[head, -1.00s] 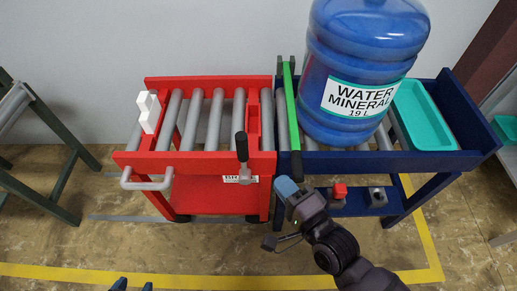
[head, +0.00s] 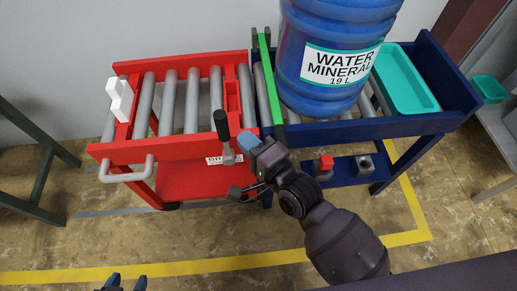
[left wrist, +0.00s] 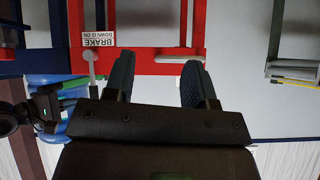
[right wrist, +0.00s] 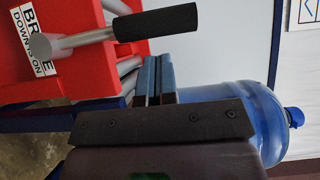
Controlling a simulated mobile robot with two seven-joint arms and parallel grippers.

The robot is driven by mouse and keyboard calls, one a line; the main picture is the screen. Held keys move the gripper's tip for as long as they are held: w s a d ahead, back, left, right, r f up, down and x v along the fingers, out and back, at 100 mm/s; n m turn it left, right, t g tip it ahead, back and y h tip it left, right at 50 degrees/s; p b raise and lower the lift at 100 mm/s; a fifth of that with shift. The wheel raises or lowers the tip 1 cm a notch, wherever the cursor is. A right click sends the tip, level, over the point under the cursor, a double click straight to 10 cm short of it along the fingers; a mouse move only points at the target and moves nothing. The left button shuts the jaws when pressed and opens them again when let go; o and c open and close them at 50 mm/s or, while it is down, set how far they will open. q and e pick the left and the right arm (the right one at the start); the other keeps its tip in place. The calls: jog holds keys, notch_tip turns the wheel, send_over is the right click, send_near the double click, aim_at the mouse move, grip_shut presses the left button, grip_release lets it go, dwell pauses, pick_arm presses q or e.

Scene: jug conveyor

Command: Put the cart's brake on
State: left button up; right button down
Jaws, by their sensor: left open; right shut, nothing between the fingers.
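The red roller cart (head: 180,150) stands on the left, against the blue conveyor. Its brake lever has a black grip (head: 221,125) on a grey metal stem at the cart's front right corner. The lever points up. The label below it (head: 218,160) is partly hidden; in the right wrist view the label (right wrist: 36,45) reads in part "DOWN IS ON". My right gripper (head: 249,140) is shut and empty, just right of the lever. In the right wrist view the black grip (right wrist: 157,22) is apart from the fingertips (right wrist: 154,75). My left gripper (head: 124,283) is open, low in front of the cart.
The blue conveyor (head: 350,130) holds a large water jug (head: 335,50) and a teal tray (head: 405,80), with a green bar (head: 268,80) at its left end. A white block (head: 120,98) sits on the cart's left side. Floor in front is clear.

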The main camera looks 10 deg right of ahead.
aim_at(225, 138)
pick_arm(q)
jog(key=shift+w+d+r, duration=0.1)
jog(key=shift+w+r, duration=0.05)
jog(key=shift+w, duration=0.25)
pick_arm(e)
jog(key=x, duration=0.3)
pick_arm(q)
jog(key=shift+r, duration=0.1)
pick_arm(e)
jog(key=shift+r, duration=0.1)
